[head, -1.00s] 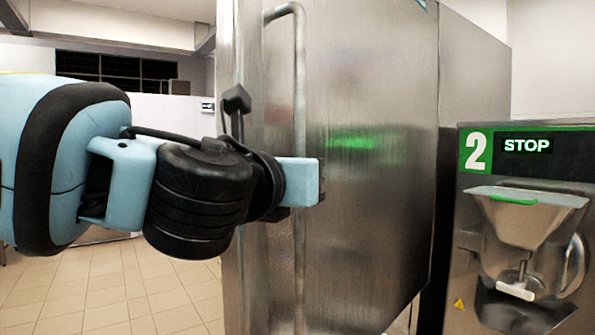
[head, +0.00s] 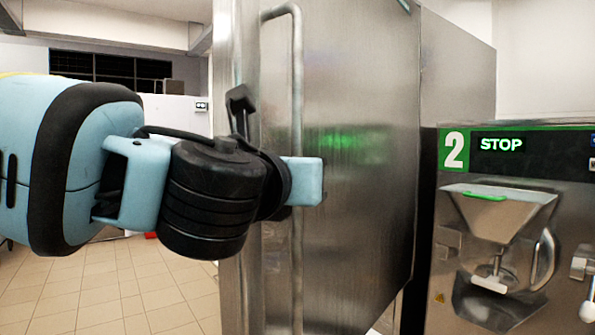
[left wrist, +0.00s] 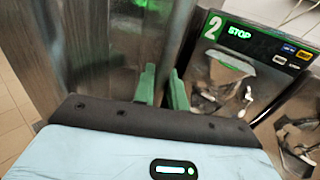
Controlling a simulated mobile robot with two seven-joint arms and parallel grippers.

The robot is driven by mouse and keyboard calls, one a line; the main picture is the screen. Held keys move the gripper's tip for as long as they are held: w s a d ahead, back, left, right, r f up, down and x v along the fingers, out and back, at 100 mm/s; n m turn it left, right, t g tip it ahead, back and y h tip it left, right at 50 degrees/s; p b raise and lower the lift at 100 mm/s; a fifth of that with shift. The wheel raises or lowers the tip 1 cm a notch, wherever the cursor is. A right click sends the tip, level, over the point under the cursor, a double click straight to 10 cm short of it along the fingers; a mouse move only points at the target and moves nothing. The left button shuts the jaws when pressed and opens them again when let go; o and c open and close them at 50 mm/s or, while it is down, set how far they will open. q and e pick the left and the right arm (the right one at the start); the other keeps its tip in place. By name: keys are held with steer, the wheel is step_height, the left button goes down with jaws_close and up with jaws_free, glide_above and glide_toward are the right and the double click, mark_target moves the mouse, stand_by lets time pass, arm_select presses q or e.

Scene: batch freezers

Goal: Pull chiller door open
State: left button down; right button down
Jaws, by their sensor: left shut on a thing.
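The chiller door (head: 365,90) is a tall brushed-steel panel filling the middle of the head view, with a faint green reflection. Its long vertical bar handle (head: 297,75) runs near the panel's left side. My left gripper (head: 308,182) reaches in from the left and is shut on the handle at mid-height; the blue gripper body hides that stretch of bar. In the left wrist view the two green fingers (left wrist: 162,88) point at the steel surface, and the handle between them is hard to make out. My right gripper is in neither view.
A batch freezer marked 2 (head: 505,225), its display reading STOP, stands right of the door, with a hopper and side handle. It also shows in the left wrist view (left wrist: 235,70). Tiled floor (head: 110,290) at the lower left is clear.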

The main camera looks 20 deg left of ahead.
arm_select(q)
steer(key=shift+r, duration=0.15)
steer(key=c, duration=1.6)
jaws_free()
steer(key=shift+o, duration=0.4)
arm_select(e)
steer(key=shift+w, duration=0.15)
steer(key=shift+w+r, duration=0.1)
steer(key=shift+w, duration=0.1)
arm_select(q)
steer(key=s, duration=0.7)
steer(key=shift+s+d, duration=0.2)
steer(key=shift+s, duration=0.2)
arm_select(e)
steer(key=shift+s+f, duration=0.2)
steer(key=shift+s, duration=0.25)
